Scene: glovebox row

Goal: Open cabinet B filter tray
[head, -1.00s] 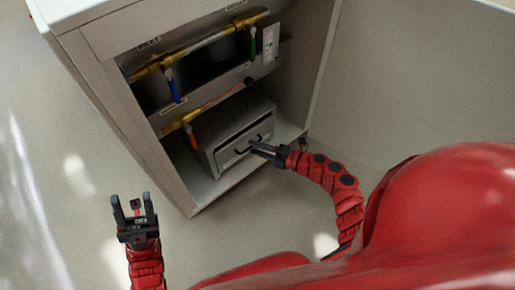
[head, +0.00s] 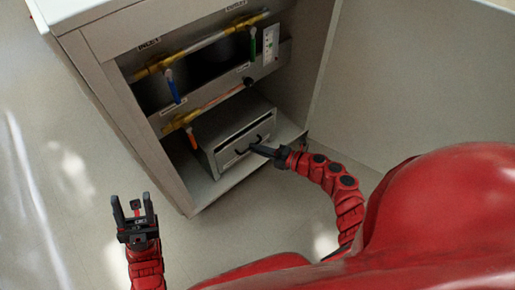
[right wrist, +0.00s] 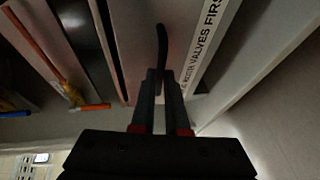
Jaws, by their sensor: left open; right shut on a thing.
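The grey filter tray (head: 228,156) sits low in the open cabinet, with a dark slot along the top of its front. Its black handle (head: 262,138) is on the front face. My right gripper (head: 252,148) is shut on the handle; in the right wrist view its fingers (right wrist: 162,74) close around the dark curved handle (right wrist: 162,42). Part of the handle is hidden between the fingers. My left gripper (head: 134,204) is open and empty, over the floor in front of the cabinet's left side.
Above the tray run brass pipes with a blue valve lever (head: 174,90), a green lever (head: 253,42) and an orange lever (head: 191,138). The cabinet's side wall (head: 318,70) stands right of the tray. The floor (head: 235,215) in front is clear.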

